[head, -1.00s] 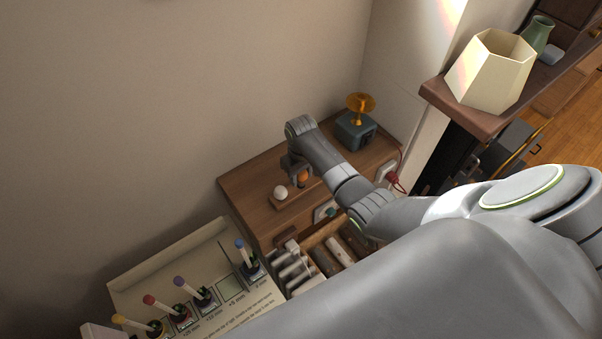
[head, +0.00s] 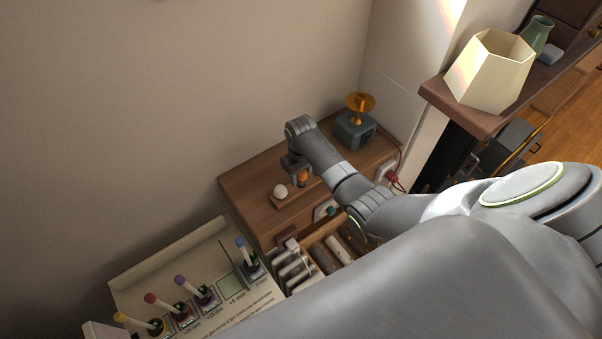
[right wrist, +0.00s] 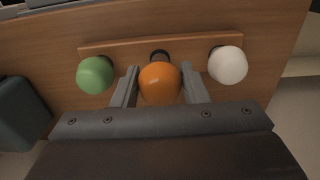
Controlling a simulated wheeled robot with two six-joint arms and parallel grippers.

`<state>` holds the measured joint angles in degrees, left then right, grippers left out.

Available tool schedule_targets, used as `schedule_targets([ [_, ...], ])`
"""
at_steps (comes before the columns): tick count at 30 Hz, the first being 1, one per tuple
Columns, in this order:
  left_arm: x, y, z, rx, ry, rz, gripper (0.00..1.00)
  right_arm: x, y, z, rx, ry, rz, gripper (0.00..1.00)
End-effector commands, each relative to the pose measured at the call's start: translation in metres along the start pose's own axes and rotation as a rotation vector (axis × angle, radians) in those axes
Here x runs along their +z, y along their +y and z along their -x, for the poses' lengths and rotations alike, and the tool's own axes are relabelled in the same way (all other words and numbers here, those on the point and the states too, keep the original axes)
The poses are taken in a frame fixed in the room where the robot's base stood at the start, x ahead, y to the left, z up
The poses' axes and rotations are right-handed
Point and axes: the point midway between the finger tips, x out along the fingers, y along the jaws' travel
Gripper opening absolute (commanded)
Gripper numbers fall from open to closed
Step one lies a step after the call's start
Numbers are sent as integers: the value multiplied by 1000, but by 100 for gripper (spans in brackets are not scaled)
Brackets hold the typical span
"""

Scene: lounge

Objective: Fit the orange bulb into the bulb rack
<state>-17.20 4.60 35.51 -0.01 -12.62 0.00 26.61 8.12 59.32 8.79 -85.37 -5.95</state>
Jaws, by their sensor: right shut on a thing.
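The orange bulb (right wrist: 160,83) is between the two fingers of my right gripper (right wrist: 160,92), which is shut on it. The bulb rack (right wrist: 130,46) is a wooden strip with a green bulb (right wrist: 95,75) at one end and a white bulb (right wrist: 228,65) at the other. A dark round socket (right wrist: 159,56) shows at its middle, just behind the orange bulb. I cannot tell whether the bulb touches the socket. My left gripper is out of view.
The rack lies on a wooden cabinet top (head: 244,184). A grey-blue device with an amber top (head: 356,128) stands at its back right. A board with several coloured-tipped items (head: 150,270) and an open box of rolls (head: 320,255) are in front. A cream lampshade (head: 490,72) stands at right.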

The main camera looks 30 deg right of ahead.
Motion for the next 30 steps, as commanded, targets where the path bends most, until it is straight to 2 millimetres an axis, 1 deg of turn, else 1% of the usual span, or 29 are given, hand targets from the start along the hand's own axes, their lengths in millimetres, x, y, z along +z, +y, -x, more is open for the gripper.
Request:
schedule_targets([
  [30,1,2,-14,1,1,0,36,0,0,-20,0,0,0,16],
])
